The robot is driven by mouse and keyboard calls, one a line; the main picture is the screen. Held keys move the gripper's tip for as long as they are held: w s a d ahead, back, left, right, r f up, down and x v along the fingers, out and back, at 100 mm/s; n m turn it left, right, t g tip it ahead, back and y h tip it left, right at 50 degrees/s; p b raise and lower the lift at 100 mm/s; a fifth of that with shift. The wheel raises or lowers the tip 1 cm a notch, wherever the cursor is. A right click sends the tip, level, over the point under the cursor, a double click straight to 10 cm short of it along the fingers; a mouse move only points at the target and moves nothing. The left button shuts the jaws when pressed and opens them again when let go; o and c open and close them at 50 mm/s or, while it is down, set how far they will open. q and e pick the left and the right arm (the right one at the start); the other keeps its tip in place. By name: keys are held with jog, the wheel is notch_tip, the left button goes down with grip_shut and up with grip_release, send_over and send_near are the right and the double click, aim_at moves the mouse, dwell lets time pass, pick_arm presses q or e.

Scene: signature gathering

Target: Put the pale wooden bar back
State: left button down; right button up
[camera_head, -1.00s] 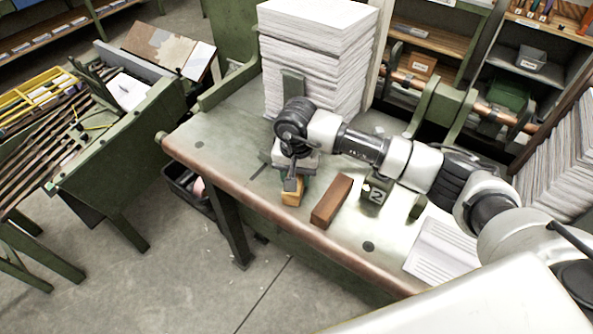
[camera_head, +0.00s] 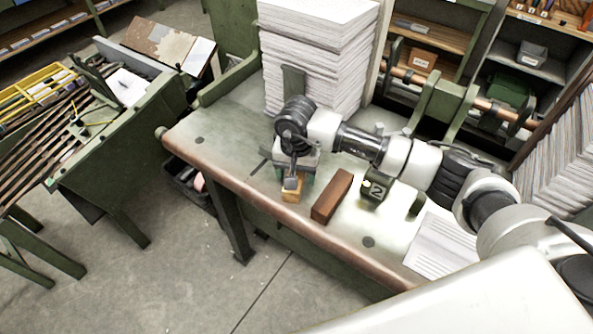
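The pale wooden bar (camera_head: 292,196) shows as a small yellowish block near the front edge of the green workbench (camera_head: 225,150). Its far part is hidden by my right gripper (camera_head: 291,184), which points down right over it. The fingertips overlap the bar in the picture. I cannot tell whether they are shut on it, or whether the bar touches the bench. My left gripper is not in view.
A reddish-brown bar (camera_head: 332,196) lies just right of the pale one. A tall paper stack (camera_head: 315,55) stands behind my wrist. The bench's left part is clear.

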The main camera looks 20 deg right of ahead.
jog(key=shift+r+b, duration=0.3)
jog(key=shift+r, duration=0.1)
notch_tip(320, 180, up, 12)
jog(key=b, duration=0.3)
jog(key=shift+f+b, duration=0.25)
jog(key=shift+b, duration=0.05)
